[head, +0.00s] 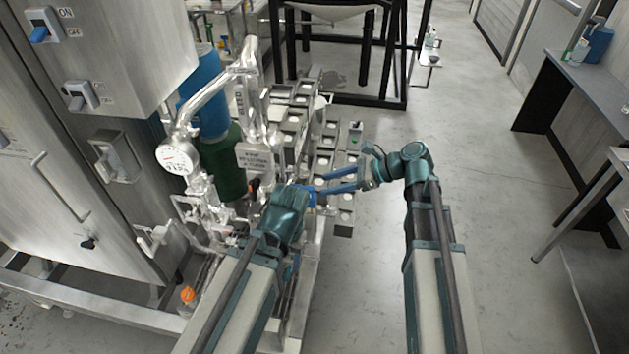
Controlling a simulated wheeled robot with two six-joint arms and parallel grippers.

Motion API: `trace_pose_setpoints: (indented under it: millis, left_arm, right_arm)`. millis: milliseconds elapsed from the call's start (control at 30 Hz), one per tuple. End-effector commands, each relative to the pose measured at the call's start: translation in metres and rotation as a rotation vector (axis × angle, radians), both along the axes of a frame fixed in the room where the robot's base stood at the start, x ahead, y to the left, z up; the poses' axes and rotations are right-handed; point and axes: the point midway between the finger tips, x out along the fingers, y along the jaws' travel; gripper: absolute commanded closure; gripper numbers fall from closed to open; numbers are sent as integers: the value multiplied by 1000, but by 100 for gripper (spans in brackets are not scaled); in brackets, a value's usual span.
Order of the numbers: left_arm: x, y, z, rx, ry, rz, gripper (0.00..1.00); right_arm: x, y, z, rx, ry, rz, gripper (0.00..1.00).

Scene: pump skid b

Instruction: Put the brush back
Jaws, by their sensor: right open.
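I cannot make out a brush in the head view. My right gripper (322,184) reaches in from the right with its two blue fingers apart and pointing left. I see nothing clearly held between them. Its fingertips are close to my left wrist, over the near part of a rack of metal compartments (325,143). My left gripper (309,196) is mostly hidden by its own wrist; only a little blue shows, and its jaws cannot be read.
A pump skid with pipes, a gauge (175,159) and a dark green cylinder (223,163) stands left of my arms. A steel cabinet (75,185) is at far left. A dark bench (590,80) is at right. The floor (480,190) between is clear.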

Motion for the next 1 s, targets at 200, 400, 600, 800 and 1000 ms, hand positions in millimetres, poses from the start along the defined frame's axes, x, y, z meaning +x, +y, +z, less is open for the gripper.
trace_pose_setpoints:
  millis: [200,400,600,800,1000]
  left_arm:
    - [0,0,25,0,0,-1,43]
    - [0,0,32,0,0,-1,43]
    - [0,0,33,0,0,-1,43]
    - [0,0,33,0,0,-1,43]
    - [0,0,26,0,0,-1,43]
  right_arm:
    - [-7,-37,25,0,0,-2,43]
    - [-10,-53,32,0,0,-1,43]
    - [-12,-57,33,0,0,1,43]
    - [-12,-57,33,-1,-1,3,43]
    - [-35,-29,1,-156,-116,179,43]
